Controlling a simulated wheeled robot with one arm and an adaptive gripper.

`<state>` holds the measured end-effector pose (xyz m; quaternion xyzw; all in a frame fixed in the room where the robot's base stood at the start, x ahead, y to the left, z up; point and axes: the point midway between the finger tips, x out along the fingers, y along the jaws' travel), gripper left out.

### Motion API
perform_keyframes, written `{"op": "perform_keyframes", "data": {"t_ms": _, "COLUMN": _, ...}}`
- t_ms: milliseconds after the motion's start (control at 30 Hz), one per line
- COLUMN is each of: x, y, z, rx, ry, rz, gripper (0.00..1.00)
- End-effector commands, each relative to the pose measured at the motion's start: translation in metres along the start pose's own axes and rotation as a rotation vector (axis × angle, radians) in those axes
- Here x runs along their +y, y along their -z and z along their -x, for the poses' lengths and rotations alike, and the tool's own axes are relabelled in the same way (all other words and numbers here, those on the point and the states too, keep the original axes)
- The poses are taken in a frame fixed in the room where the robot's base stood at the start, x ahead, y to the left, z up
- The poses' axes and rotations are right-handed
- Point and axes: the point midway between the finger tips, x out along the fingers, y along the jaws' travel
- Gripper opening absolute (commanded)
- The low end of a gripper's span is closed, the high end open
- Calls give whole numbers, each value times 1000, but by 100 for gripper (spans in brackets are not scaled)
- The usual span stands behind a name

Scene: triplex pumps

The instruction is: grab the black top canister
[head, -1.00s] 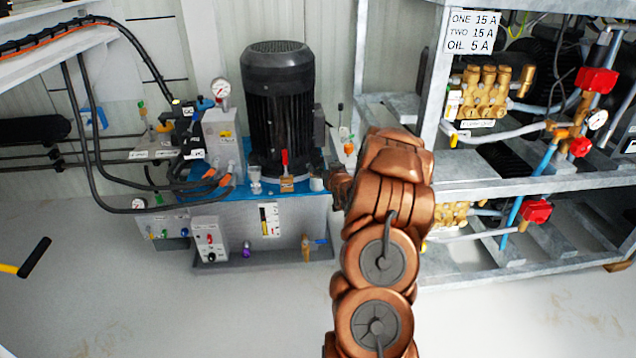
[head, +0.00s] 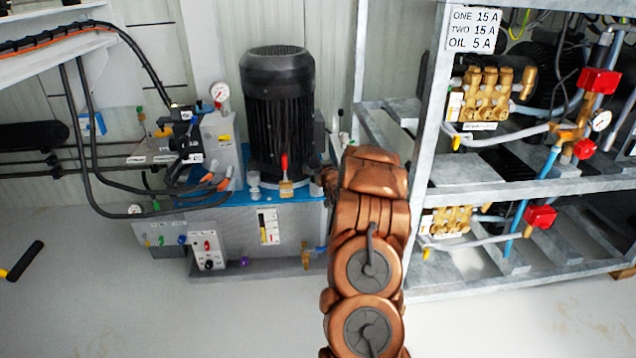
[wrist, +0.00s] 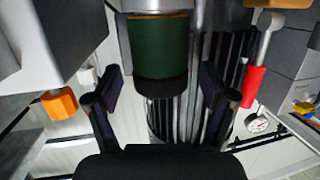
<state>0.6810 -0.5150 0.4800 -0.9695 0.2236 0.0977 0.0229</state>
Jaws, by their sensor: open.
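In the wrist view, a canister with a dark green body (wrist: 160,45) and a black end (wrist: 160,90) hangs from the top of the picture, which seems upside down. My gripper (wrist: 160,88) is open, with one dark finger on each side of the canister's black end. Gaps show between the fingers and the canister, and I cannot tell how close in depth they are. In the head view my bronze arm hides the gripper and I cannot make out the canister.
A large black ribbed motor (head: 277,115) stands on a blue-topped unit left of my arm. A red-handled valve (wrist: 255,85) and a gauge (wrist: 257,123) are right of the gripper in the wrist view. An orange knob (wrist: 59,103) is at left. Metal pump shelving (head: 500,187) stands at right.

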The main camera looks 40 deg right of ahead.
Motion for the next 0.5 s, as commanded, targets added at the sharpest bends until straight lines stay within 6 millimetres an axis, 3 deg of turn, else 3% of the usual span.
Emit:
{"op": "perform_keyframes", "data": {"t_ms": 333, "x": 0, "y": 1, "z": -4, "rx": 1, "ry": 0, "rz": 0, "gripper": 82}}
{"op": "perform_keyframes", "data": {"t_ms": 500, "x": 0, "y": 1, "z": -4, "rx": 1, "ry": 0, "rz": 0, "gripper": 65}}
